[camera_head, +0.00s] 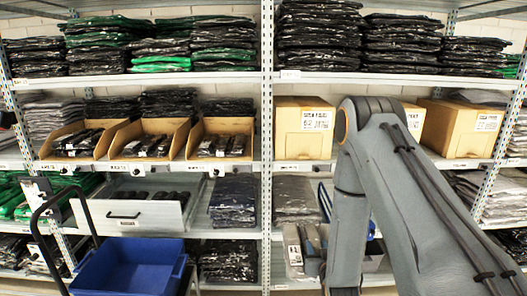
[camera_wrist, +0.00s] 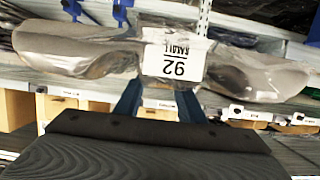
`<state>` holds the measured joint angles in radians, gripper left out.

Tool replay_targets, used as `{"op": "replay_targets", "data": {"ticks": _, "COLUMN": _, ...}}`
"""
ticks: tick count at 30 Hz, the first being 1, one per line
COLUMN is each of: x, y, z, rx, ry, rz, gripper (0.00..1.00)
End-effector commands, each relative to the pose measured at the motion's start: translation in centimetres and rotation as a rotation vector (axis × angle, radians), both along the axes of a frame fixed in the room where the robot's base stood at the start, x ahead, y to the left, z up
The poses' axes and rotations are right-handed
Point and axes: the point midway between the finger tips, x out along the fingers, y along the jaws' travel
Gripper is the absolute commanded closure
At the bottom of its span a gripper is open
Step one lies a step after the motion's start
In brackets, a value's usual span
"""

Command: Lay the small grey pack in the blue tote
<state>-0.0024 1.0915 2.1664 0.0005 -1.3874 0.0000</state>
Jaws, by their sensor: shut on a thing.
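The small grey pack (camera_wrist: 80,48) is wrapped in clear plastic and has a white label with an upside-down "92". It spans the upper part of the wrist view. My gripper (camera_wrist: 157,95), with blue fingers, is shut on the pack near its middle; the fingertips are partly hidden by it. In the head view, my grey arm bends down at right of centre, and a grey pack with a white label (camera_head: 293,252) shows beside its lower end. The gripper itself is mostly hidden there. The blue tote (camera_head: 130,262) is at lower left, apart from my arm; its inside looks empty.
A dark cart handle (camera_head: 92,215) rises around the tote's left side. Behind stands shelving with black and green packs, open cardboard bins (camera_head: 148,137), closed boxes (camera_head: 303,128) and a pulled-out grey drawer (camera_head: 130,213). Shelf edges and uprights lie close behind the arm.

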Motion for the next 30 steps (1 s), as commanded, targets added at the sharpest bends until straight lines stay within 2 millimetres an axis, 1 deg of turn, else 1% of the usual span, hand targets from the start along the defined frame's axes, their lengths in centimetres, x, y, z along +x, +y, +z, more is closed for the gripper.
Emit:
{"op": "replay_targets", "data": {"ticks": 1, "x": -1.8, "y": 0.0, "z": 0.9, "rx": 0.0, "ry": 0.001, "rz": 0.0, "gripper": 0.95}}
{"op": "replay_targets", "data": {"ticks": 3, "x": -4.0, "y": -0.1, "z": 2.1, "rx": 0.0, "ry": 0.0, "rz": -0.001, "gripper": 0.95}}
{"op": "replay_targets", "data": {"ticks": 6, "x": -6.5, "y": -0.2, "z": 3.3, "rx": 0.0, "ry": 0.001, "rz": -0.002, "gripper": 0.95}}
{"op": "replay_targets", "data": {"ticks": 9, "x": -8.1, "y": -0.2, "z": 4.2, "rx": 0.0, "ry": 0.0, "rz": -0.002, "gripper": 0.95}}
{"op": "replay_targets", "data": {"ticks": 11, "x": -8.7, "y": -0.2, "z": 4.5, "rx": 0.0, "ry": -0.001, "rz": -0.002, "gripper": 0.95}}
{"op": "replay_targets", "data": {"ticks": 14, "x": -9.5, "y": -0.1, "z": 4.0, "rx": 0.0, "ry": 0.002, "rz": -0.002, "gripper": 0.95}}
{"op": "replay_targets", "data": {"ticks": 21, "x": -12.2, "y": -0.1, "z": 0.4, "rx": 0.0, "ry": 0.006, "rz": -0.002, "gripper": 0.95}}
{"op": "replay_targets", "data": {"ticks": 24, "x": -13.3, "y": -0.1, "z": -0.8, "rx": 0.0, "ry": 0.005, "rz": -0.002, "gripper": 0.95}}
{"op": "replay_targets", "data": {"ticks": 27, "x": -14.0, "y": -0.1, "z": -1.5, "rx": 0.0, "ry": 0.002, "rz": -0.002, "gripper": 0.95}}
{"op": "replay_targets", "data": {"ticks": 30, "x": -14.3, "y": -0.1, "z": -1.8, "rx": 0.0, "ry": 0.0, "rz": -0.002, "gripper": 0.95}}
